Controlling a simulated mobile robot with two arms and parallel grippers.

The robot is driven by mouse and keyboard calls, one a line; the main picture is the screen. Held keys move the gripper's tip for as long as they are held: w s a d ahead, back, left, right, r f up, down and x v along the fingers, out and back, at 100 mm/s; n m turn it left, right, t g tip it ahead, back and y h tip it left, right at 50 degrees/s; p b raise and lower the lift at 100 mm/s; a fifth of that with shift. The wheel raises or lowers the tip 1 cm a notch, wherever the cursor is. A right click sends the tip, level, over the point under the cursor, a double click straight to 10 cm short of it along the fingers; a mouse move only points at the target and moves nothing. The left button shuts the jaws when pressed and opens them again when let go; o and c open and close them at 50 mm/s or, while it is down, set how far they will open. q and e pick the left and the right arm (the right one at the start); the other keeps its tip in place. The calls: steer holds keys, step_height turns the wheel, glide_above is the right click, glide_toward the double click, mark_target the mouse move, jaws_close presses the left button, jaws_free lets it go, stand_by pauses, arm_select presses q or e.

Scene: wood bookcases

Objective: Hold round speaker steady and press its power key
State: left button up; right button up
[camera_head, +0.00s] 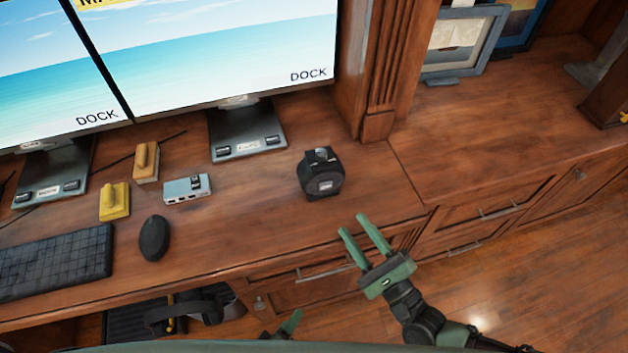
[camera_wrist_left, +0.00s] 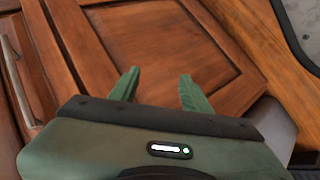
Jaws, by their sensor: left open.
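The round speaker (camera_head: 320,174), a small black rounded body with a pale label on its front and a grey part on top, stands on the wooden desk near its front edge. My right gripper (camera_head: 352,224) is open and empty, to the lower right of the speaker and apart from it. I cannot clearly make out the power key.
Left of the speaker are a grey hub (camera_head: 187,190), yellow block (camera_head: 114,201), orange block (camera_head: 146,162), black mouse (camera_head: 154,238) and keyboard (camera_head: 55,262). A monitor stand (camera_head: 246,143) and a wooden pillar (camera_head: 380,75) stand behind. The desk right of the speaker is clear.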

arm_select(q)
steer(key=w+d+r+n+t, duration=0.2)
steer(key=d+r+n+t, duration=0.1)
steer(key=r+n, duration=0.55)
steer(key=w+d+r+n+t, duration=0.1)
steer(key=d+r+n+t, duration=0.15)
steer(key=r+n, duration=0.65)
steer(key=w+d+r+n+t, duration=0.25)
steer(key=r+n, duration=0.45)
steer(key=r, duration=0.4)
steer(key=shift+n+y, duration=0.25)
steer(key=shift+y, duration=0.35)
steer(key=w+r, duration=0.2)
steer(key=w, duration=0.1)
steer(key=w+a+r, duration=0.1)
steer(key=w+r, duration=0.3)
steer(key=w, duration=0.1)
steer(key=shift+w+a, duration=0.35)
glide_toward(321, 157)
steer(key=w, duration=0.6)
steer(key=w+d, duration=0.1)
steer(key=w, duration=0.1)
steer(key=w+d, duration=0.1)
steer(key=w, duration=0.2)
steer(key=shift+f, duration=0.1)
